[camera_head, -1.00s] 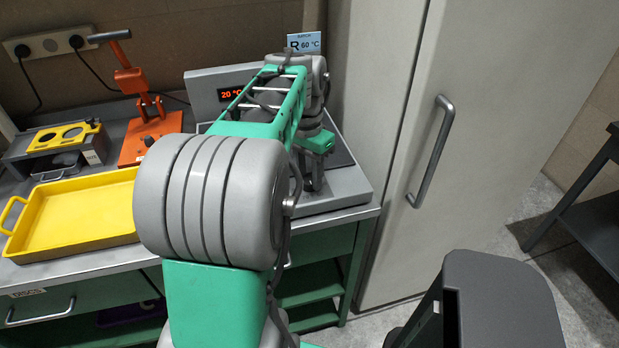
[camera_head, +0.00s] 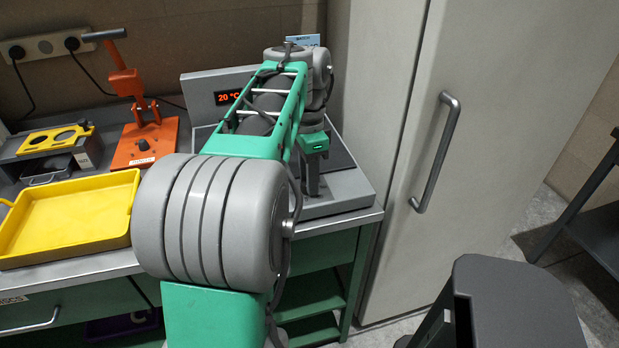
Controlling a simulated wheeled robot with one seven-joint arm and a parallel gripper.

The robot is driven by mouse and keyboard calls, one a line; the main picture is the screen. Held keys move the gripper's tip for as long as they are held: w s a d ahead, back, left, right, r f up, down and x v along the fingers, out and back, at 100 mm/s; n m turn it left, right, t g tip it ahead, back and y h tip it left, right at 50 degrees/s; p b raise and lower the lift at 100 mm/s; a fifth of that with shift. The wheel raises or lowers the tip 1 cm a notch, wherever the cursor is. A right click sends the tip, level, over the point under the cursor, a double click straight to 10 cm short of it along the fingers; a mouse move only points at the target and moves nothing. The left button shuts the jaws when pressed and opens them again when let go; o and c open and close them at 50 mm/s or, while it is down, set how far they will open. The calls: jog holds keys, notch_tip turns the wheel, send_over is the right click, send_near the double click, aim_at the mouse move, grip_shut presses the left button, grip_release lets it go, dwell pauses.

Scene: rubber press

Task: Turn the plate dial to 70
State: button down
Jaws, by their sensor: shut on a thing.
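The grey heating plate (camera_head: 345,194) stands at the right end of the bench. The plate dial itself is not visible; my arm and gripper cover part of the plate's front. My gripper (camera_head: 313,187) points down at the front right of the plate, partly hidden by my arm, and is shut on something. The contact itself cannot be seen, but the gripper is where the plate's front controls would be.
An orange press (camera_head: 130,85) with a dark knob on its base stands left of the plate. A yellow tray (camera_head: 70,245) lies at the front left, with a grey stand (camera_head: 90,150) behind it. A tall cabinet (camera_head: 390,150) closes the right side; a dark stool (camera_head: 515,295) stands in front.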

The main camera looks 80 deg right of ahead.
jog(key=shift+w, duration=0.1)
jog(key=c, duration=1.4)
grip_release()
jog(key=shift+c, duration=0.2)
jog(key=shift+o, duration=0.7)
jog(key=shift+w, duration=0.15)
jog(key=o, duration=0.3)
notch_tip(320, 180, up, 8)
jog(key=p, duration=0.7)
jog(key=shift+d, duration=0.15)
